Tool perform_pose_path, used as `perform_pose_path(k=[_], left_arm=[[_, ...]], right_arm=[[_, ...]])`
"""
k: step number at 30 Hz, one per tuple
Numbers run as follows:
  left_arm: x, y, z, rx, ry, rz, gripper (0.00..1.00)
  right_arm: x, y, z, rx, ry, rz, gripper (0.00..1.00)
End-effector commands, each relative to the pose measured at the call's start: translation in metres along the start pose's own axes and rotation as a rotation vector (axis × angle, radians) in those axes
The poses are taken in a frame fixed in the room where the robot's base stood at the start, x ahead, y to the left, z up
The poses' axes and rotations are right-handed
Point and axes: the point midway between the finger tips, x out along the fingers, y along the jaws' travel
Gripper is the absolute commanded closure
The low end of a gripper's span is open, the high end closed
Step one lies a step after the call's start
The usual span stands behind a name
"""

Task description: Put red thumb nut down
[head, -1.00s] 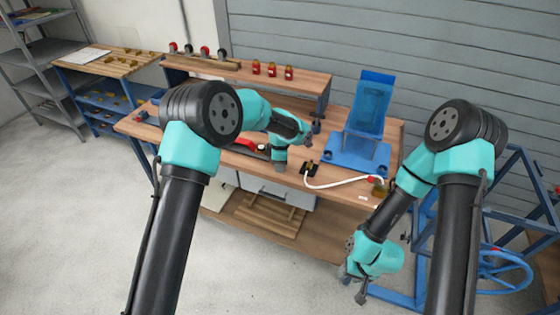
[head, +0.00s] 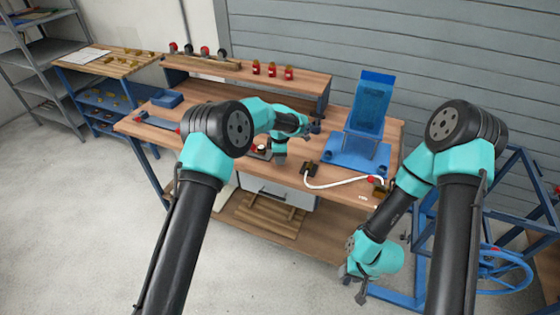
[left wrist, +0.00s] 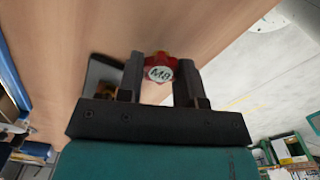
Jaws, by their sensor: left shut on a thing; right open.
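The red thumb nut (left wrist: 160,67), with a pale cap marked M8, is between the two dark fingers of my left gripper (left wrist: 159,80) in the left wrist view. The gripper is shut on it, and wooden bench top shows behind. In the head view my left gripper (head: 280,160) is over the front part of the workbench (head: 225,159). The nut cannot be made out there. My right gripper (head: 353,285) is open and empty, low in front of the bench's right end.
A dark plate (left wrist: 103,74) with a brass-coloured part lies beside the fingers. The blue fixture (head: 362,140), white hose (head: 335,184) and dark block (head: 310,168) stand to the right. A blue tray (head: 168,98) is at left.

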Motion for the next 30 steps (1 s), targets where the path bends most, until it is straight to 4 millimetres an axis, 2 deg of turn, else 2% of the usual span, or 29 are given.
perform_pose_path(k=[1, 5, 17, 18, 25, 30], left_arm=[[0.009, -0.001, 0.000, 0.000, 0.001, -0.003, 0.87], [0.021, 0.000, 0.000, -0.001, 0.000, -0.001, 0.87], [0.025, 0.000, 0.000, 0.000, 0.000, -0.001, 0.87], [0.025, 0.000, 0.000, 0.000, 0.000, -0.001, 0.65], [0.024, 0.000, 0.000, 0.000, 0.000, 0.000, 0.43], [0.024, 0.000, 0.000, 0.000, 0.000, 0.000, 0.41]], right_arm=[[0.000, 0.000, 0.000, 0.000, 0.000, 0.000, 0.57], [0.000, 0.000, 0.000, 0.000, 0.000, 0.000, 0.57], [0.000, 0.000, 0.000, 0.000, 0.000, 0.000, 0.57], [0.000, 0.000, 0.000, 0.000, 0.000, 0.000, 0.57], [0.000, 0.000, 0.000, 0.000, 0.000, 0.000, 0.57], [0.000, 0.000, 0.000, 0.000, 0.000, 0.000, 0.57]])
